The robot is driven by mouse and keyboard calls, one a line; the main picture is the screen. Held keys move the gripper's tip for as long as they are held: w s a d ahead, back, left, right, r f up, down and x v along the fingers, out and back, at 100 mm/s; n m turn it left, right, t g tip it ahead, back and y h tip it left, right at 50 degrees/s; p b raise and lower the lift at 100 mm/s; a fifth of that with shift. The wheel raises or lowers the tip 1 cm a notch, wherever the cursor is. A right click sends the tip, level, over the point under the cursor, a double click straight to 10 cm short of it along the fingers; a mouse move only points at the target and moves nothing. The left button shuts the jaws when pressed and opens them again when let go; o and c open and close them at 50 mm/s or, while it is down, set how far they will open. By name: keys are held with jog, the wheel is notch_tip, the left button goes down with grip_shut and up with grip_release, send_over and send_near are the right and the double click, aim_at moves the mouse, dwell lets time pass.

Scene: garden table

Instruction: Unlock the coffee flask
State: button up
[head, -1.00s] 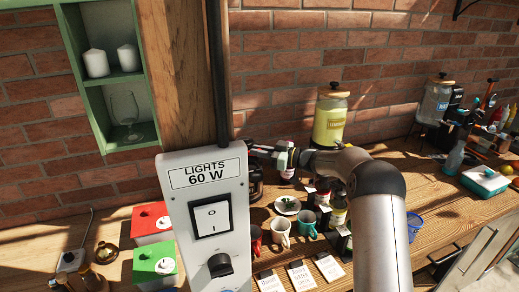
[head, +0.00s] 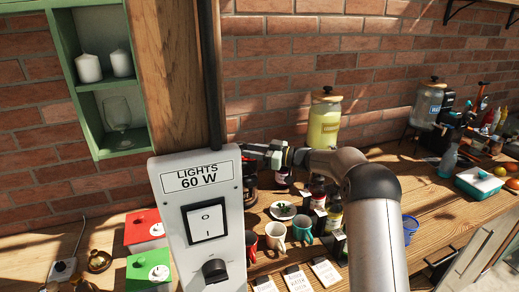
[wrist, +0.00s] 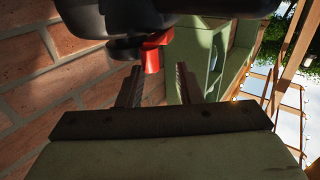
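In the wrist view, the underside of a black, rounded part (wrist: 110,18), apparently the coffee flask's top, fills the upper left. A small red tab (wrist: 152,55) hangs from it. My gripper (wrist: 158,74) is open, with one finger on each side of the tab's lower end. A gap shows beside the fingers, and I cannot tell whether either touches the tab. In the head view, my gripper (head: 254,152) is partly hidden behind the lights box. A dark flask body (head: 250,196) shows below it, mostly hidden by the box.
The white lights box (head: 206,215) stands close in front on the left. Mugs (head: 275,236), a saucer (head: 283,211) and small bottles stand below my arm. A yellow-filled jar (head: 324,122) is behind it. The brick wall (wrist: 40,115) is close on the left in the wrist view.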

jog(key=s+d+r+b, duration=0.3)
jog(key=s+r+b, duration=0.2)
jog(key=s+r, duration=0.6)
jog(key=s, duration=0.2)
jog(key=shift+s+d+r, duration=0.15)
jog(key=shift+s+d, duration=0.05)
jog(key=shift+s, duration=0.15)
